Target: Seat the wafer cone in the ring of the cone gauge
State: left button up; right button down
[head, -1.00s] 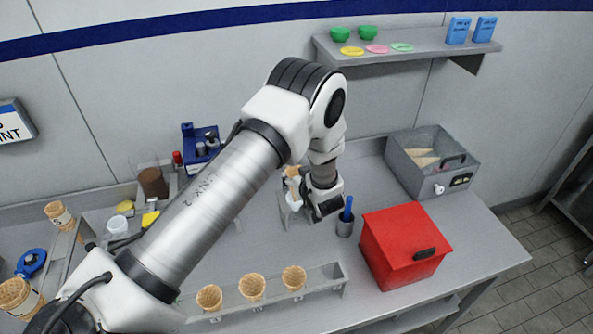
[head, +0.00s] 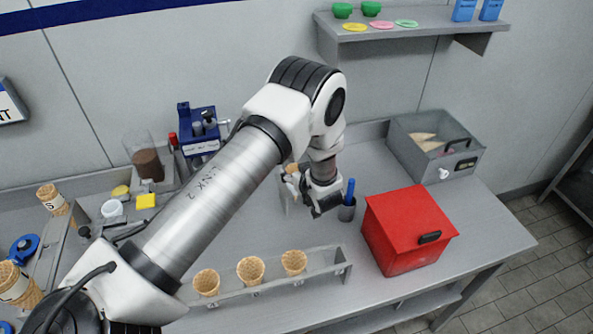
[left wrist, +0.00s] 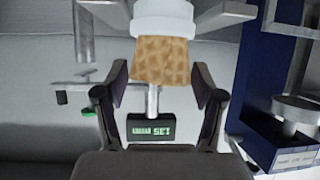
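The tan wafer cone (left wrist: 162,62) is between the two fingers of my left gripper (left wrist: 160,78) in the left wrist view. The fingers appear to meet its sides at its lower part. A white band (left wrist: 165,18) surrounds its upper part, apparently the gauge ring, though the picture's top edge cuts it off. The cone gauge's dark display (left wrist: 153,130) reads SET in green below, on a thin post. In the head view my left gripper (head: 305,192) is at the gauge, with the cone (head: 292,170) partly hidden behind it. My right gripper is out of view.
A rack (head: 325,270) with three wafer cones stands at the front. A cup (head: 347,211) holding a blue stick stands close right of my gripper. A red box (head: 400,235) and a grey bin (head: 405,150) stand further right. A blue device (head: 197,125) is behind my arm.

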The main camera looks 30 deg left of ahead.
pick_arm(q)
jog(key=shift+o, duration=0.4)
jog(key=v, duration=1.2)
dwell(0.3)
